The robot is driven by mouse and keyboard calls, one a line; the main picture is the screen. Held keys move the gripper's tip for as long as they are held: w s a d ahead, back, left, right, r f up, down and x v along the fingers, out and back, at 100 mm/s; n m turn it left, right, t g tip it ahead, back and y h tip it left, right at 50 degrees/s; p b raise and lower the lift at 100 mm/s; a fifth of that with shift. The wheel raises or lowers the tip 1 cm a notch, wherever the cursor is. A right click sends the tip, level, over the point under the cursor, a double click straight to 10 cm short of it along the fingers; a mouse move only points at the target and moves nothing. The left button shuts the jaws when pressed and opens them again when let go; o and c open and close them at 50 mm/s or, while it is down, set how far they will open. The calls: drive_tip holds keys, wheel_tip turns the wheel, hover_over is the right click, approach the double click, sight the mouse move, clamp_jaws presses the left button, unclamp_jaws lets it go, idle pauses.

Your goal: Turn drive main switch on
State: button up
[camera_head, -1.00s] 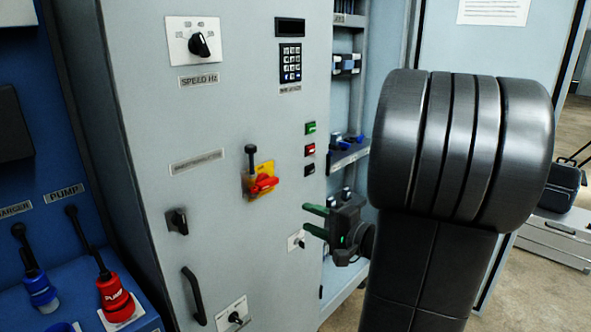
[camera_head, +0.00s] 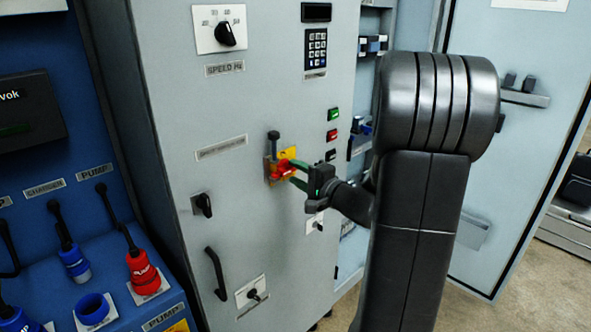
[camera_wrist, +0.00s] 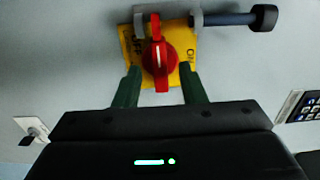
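The drive main switch (camera_head: 280,171) is a red rotary knob on a yellow plate on the grey cabinet front. In the wrist view, the red knob (camera_wrist: 158,60) has its handle upright in the picture, with OFF on the plate's left and ON on its right. My gripper (camera_head: 297,174) is at the switch. In the wrist view, my gripper's green fingers (camera_wrist: 160,70) are apart, one on each side of the knob's lower part, with gaps visible. A grey bracket with a black-ended rod (camera_wrist: 230,18) sits along the plate's edge.
A keypad (camera_head: 316,48), green button (camera_head: 333,114) and red button (camera_head: 331,134) are on the cabinet near my arm. A speed dial (camera_head: 227,34) is above the switch, and a black handle (camera_head: 216,273) below. Blue panels with plugs (camera_head: 141,269) stand left.

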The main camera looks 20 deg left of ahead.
drive_tip(key=shift+w+a, duration=0.25)
drive_tip(key=shift+a, duration=0.3)
clamp_jaws()
